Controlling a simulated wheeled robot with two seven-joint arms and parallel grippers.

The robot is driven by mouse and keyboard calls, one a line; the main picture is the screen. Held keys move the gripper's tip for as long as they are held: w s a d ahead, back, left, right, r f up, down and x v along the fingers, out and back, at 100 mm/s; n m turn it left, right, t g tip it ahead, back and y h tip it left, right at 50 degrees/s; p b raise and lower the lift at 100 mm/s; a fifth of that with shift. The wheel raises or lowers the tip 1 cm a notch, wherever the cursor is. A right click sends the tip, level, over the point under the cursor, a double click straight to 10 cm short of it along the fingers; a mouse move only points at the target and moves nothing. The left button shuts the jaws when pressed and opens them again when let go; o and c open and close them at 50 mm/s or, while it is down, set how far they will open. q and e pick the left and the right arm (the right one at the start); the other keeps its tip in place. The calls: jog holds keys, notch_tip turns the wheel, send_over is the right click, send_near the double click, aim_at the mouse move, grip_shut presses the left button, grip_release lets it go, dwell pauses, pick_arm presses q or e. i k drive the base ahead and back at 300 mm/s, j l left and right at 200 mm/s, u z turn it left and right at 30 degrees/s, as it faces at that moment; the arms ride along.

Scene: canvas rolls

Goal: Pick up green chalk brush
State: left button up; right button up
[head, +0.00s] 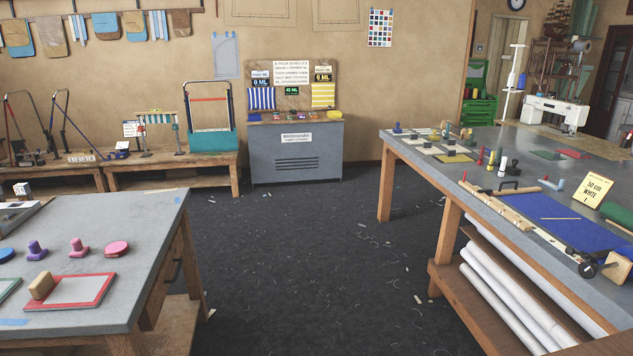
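I cannot make out a green chalk brush for certain. On the right table (415,150), a small green upright piece (491,158) stands between a red piece (480,157) and a white piece (502,167); they are too small to identify. A dark green rolled thing (618,214) lies at the right edge of the view, partly cut off. A flat green piece (547,155) lies farther back on the same table. Neither of my grippers is in view.
Open dark floor (310,270) lies between the tables. White rolls (510,300) lie under the right table. A grey cabinet (296,150) stands behind.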

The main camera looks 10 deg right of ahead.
aim_at(497, 161)
jog(key=i+z, duration=0.25)
jog(key=i, duration=0.3)
jog(key=i+j+z, duration=0.25)
jog(key=i, duration=0.3)
jog(key=i+j+z, duration=0.1)
jog(key=i+z, duration=0.15)
jog(key=i, duration=0.3)
jog(key=i+l+z, duration=0.3)
jog(key=i, duration=0.2)
jog(key=i+l+z, duration=0.25)
jog(key=i, duration=0.25)
jog(key=i+z, duration=0.3)
jog(key=i, duration=0.2)
jog(key=i+l, duration=0.15)
jog(key=l, duration=0.15)
jog(key=i+l, duration=0.2)
jog(key=l, duration=0.1)
